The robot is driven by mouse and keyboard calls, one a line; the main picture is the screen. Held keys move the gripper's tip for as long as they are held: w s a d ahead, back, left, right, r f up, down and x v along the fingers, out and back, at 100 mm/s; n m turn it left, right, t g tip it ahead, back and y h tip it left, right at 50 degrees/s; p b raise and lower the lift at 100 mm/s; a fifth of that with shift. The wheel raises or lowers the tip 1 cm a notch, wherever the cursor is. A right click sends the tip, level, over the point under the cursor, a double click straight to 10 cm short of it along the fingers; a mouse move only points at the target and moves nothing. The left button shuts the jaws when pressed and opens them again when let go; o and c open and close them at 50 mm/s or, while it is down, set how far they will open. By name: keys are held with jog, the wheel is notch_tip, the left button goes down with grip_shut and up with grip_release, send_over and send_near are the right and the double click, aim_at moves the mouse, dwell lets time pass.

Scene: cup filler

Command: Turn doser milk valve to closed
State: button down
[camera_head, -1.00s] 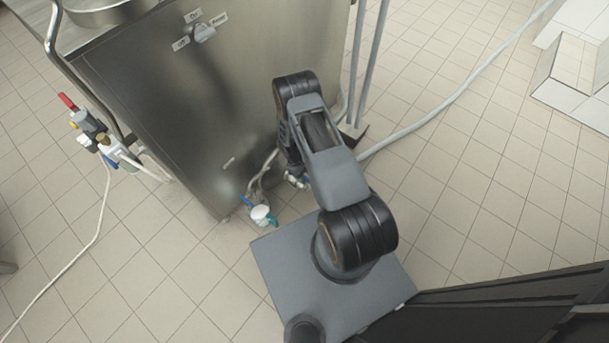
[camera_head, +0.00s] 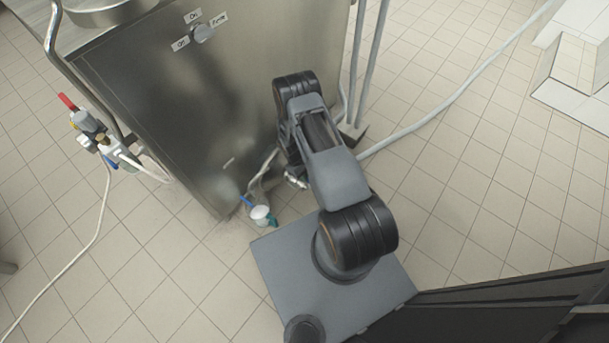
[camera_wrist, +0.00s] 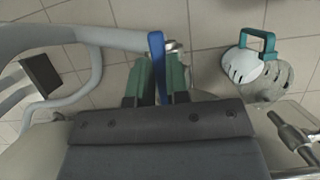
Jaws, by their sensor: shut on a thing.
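The doser milk valve appears as a blue lever handle (camera_wrist: 156,68) on a grey-white pipe end with a metal fitting in the wrist view. My gripper (camera_wrist: 158,82) is shut on this blue handle, with one green finger on each side of it. The valve's body is mostly hidden behind the handle and fingers. In the head view a blue lever (camera_head: 246,201) shows at the low end of a pipe beside the steel machine (camera_head: 150,110). I cannot tell whether it is the held handle. My arm hides the fingertips there.
A white and teal caster (camera_wrist: 244,66) stands right of the held handle in the wrist view. A knob (camera_head: 202,33) with labels sits on the machine panel. Red and blue valves (camera_head: 92,125) hang at the left. A pale hose (camera_head: 440,108) crosses the tiled floor.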

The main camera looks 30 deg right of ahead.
jog(key=shift+a, duration=0.1)
jog(key=m, duration=0.1)
jog(key=a+m+y+b, duration=0.1)
jog(key=m, duration=0.1)
jog(key=m+b, duration=0.1)
jog(key=shift+s+a+f+m+g+y, duration=0.1)
jog(key=shift+s+a+m+g+y, duration=0.1)
jog(key=shift+a+m+g+y, duration=0.15)
jog(key=shift+w+a+m+t+y+b, duration=0.45)
jog(key=shift+a+m+y, duration=0.25)
jog(key=shift+m, duration=1.5)
jog(key=shift+w+a+m+t+y+b, duration=0.45)
jog(key=shift+a+m+y, duration=0.3)
jog(key=shift+m, duration=1.4)
jog(key=shift+w+a+m+t+y+b, duration=0.45)
jog(key=shift+a+m+y, duration=0.25)
jog(key=shift+m, duration=1.5)
jog(key=c, duration=1.1)
grip_release()
jog(key=shift+d, duration=0.1)
